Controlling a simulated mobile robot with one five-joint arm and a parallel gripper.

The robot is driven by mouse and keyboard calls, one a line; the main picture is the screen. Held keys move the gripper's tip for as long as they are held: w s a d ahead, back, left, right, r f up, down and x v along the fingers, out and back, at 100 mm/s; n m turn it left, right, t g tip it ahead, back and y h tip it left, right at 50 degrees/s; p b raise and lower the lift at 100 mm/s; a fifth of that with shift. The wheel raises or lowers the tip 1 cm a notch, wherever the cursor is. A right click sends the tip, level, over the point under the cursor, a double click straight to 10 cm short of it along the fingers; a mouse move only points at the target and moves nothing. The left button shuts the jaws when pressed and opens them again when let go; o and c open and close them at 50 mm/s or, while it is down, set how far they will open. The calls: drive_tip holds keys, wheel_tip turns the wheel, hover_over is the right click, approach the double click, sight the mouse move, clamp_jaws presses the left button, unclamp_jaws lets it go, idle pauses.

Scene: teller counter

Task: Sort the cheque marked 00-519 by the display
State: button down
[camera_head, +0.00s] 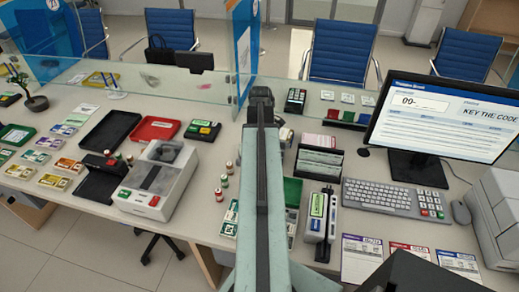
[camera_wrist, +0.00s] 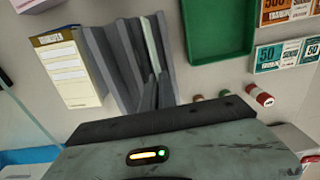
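The display (camera_head: 440,118) on the right shows "00-" and "KEY THE CODE". A dark box (camera_head: 319,163) holding upright pale green slips stands left of the keyboard (camera_head: 381,194). The writing on the slips is too small to read, so I cannot tell which is 00-519. My gripper's dark fingers (camera_wrist: 156,93) are close together in the wrist view, in front of a grey slotted form (camera_wrist: 103,55). A thin pale green strip (camera_wrist: 150,42) stands upright among the slots. I cannot tell whether the fingers hold it. My arm hides the gripper in the head view.
Red, green and blue pockets (camera_head: 347,116) with small cards stand by the glass screen (camera_head: 180,88). A green tray (camera_wrist: 218,30) and a cream block (camera_wrist: 72,70) flank the slotted form. A counting machine (camera_head: 157,182) stands left of my arm. A mouse (camera_head: 460,212) lies right.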

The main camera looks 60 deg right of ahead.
drive_tip(key=shift+f+b, duration=0.85)
drive_tip(key=shift+f, duration=0.3)
drive_tip(key=c, duration=1.6)
unclamp_jaws()
drive_tip(key=shift+r, duration=0.1)
wheel_tip(320, 180, up, 7)
drive_tip(key=p, duration=0.7)
drive_tip(key=shift+w, duration=0.1)
drive_tip(key=shift+w, duration=0.1)
